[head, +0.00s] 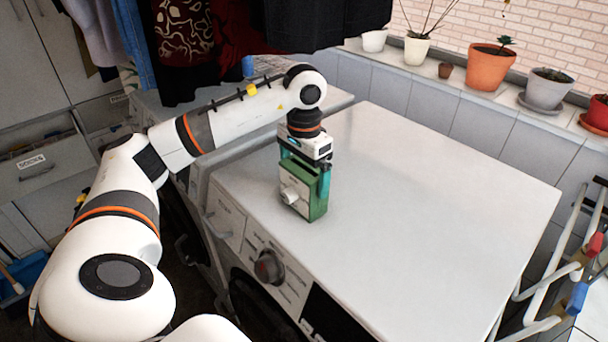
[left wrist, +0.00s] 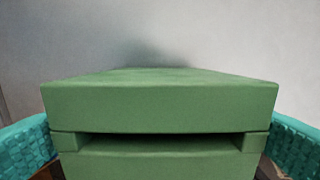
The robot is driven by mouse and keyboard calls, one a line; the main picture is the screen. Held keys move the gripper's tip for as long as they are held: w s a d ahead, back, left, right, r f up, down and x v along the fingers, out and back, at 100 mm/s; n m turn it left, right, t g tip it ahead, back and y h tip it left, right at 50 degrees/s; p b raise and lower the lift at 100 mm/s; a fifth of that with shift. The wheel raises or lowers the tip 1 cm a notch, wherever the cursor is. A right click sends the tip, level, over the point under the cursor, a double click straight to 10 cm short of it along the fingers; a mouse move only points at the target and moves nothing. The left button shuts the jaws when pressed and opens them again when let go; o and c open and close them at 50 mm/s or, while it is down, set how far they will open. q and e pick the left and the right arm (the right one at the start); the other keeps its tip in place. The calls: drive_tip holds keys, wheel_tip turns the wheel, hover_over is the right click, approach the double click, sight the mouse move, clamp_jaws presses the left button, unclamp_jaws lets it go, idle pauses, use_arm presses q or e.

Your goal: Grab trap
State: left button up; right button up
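The trap appears to be a green box (head: 314,204) with a pale front panel and a white knob. It stands upright on the white top of a washing machine (head: 430,190), near its front left edge. My left gripper (head: 304,172) points down over the box, with one teal finger on either side of it. In the left wrist view the green box (left wrist: 160,105) fills the middle, with a dark slot across its side. The teal fingers flank it at both edges; whether they press on it cannot be told. My right gripper is out of view.
A control knob (head: 268,266) sits on the machine's front panel. Clothes (head: 220,40) hang behind my left arm. Potted plants (head: 490,65) line the ledge at the back. A drying rack (head: 560,270) stands at the right. The machine top right of the box is clear.

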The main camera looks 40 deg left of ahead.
use_arm(q)
drive_tip(key=c, duration=0.6)
drive_tip(key=shift+c, duration=0.2)
drive_tip(key=shift+w+r, duration=0.1)
drive_tip(key=shift+r, duration=0.35)
wheel_tip(320, 180, up, 9)
drive_tip(key=p, duration=0.1)
